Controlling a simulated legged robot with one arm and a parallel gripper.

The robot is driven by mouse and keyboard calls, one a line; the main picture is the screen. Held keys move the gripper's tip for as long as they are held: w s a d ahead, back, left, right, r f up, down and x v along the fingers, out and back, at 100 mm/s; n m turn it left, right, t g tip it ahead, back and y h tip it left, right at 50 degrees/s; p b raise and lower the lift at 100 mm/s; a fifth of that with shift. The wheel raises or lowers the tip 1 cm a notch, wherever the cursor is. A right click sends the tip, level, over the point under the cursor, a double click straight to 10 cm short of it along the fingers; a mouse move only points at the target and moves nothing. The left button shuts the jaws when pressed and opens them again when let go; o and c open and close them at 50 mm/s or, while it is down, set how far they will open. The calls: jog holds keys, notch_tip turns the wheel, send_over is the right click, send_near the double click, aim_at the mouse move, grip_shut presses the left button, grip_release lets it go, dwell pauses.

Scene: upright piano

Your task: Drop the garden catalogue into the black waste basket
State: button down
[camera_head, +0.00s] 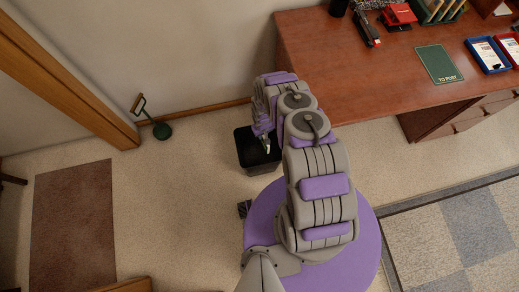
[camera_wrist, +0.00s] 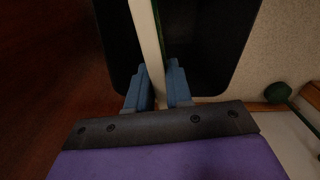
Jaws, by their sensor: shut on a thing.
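The black waste basket (camera_head: 257,160) stands on the floor beside the left end of the desk, and my arm covers part of it. My gripper (camera_head: 266,143) is over the basket's opening in the head view. In the wrist view my gripper (camera_wrist: 157,70) has its blue fingers shut on the garden catalogue (camera_wrist: 147,35), seen edge-on as a thin pale strip with a dark greenish side. The catalogue points into the dark opening of the basket, which also shows in the wrist view (camera_wrist: 212,45). Its cover and far end are hidden.
The red-brown desk (camera_head: 345,75) is right of the basket, with a green "TO POST" mat (camera_head: 438,64), trays, a red punch and a stapler on it. A brown mat (camera_head: 73,225) lies on the open floor.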

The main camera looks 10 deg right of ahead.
jog(key=shift+a, duration=0.4)
jog(key=c, duration=1.3)
grip_release()
jog(key=shift+a, duration=0.4)
jog(key=shift+o, duration=1.8)
jog(key=shift+d, duration=0.75)
jog(key=shift+a+r, duration=0.3)
jog(key=shift+r, duration=0.15)
notch_tip(320, 180, up, 16)
jog(key=d+p, duration=0.1)
jog(key=p, duration=0.4)
jog(key=shift+r+p, duration=0.25)
jog(key=shift+p, duration=0.15)
